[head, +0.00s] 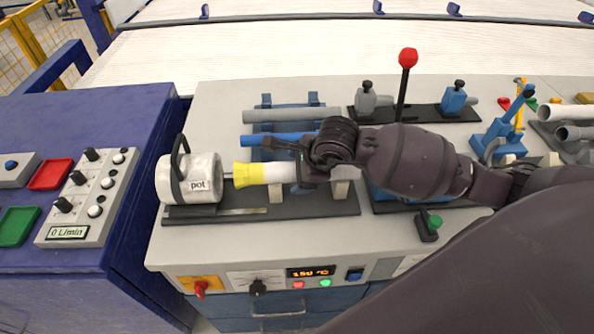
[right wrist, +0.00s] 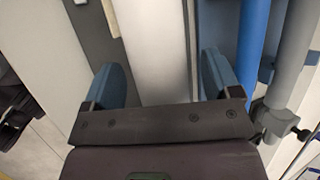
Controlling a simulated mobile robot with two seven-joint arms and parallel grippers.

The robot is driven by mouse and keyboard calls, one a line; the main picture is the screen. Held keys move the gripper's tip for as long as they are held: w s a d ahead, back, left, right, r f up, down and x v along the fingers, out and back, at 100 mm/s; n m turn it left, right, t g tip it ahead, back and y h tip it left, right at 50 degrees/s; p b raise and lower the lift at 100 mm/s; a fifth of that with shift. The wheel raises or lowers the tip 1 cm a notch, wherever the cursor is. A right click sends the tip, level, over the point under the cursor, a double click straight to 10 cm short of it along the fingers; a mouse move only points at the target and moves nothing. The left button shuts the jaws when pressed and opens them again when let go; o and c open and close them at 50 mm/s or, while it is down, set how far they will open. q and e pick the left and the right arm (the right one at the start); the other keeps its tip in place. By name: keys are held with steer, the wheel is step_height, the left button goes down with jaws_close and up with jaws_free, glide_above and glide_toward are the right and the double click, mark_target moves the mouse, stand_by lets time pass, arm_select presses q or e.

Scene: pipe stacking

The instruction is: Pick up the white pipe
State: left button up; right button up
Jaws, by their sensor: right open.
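In the right wrist view the white pipe (right wrist: 157,45) runs between the two blue-grey fingers of the open gripper (right wrist: 161,82), with a gap visible on each side. Whether the fingers are low enough to straddle it, I cannot tell. My left gripper is not in view.
The pot (head: 192,180) stands left on the base plate (head: 215,217). A grey pipe (head: 290,114) and a blue pipe (head: 278,140) lie on a blue rack just behind. A red-knobbed lever (head: 406,75) rises behind my arm. More pipes (head: 570,112) lie far right.

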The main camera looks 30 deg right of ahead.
steer(key=shift+w+f, duration=0.2)
steer(key=shift+f, duration=0.1)
steer(key=c, duration=1.2)
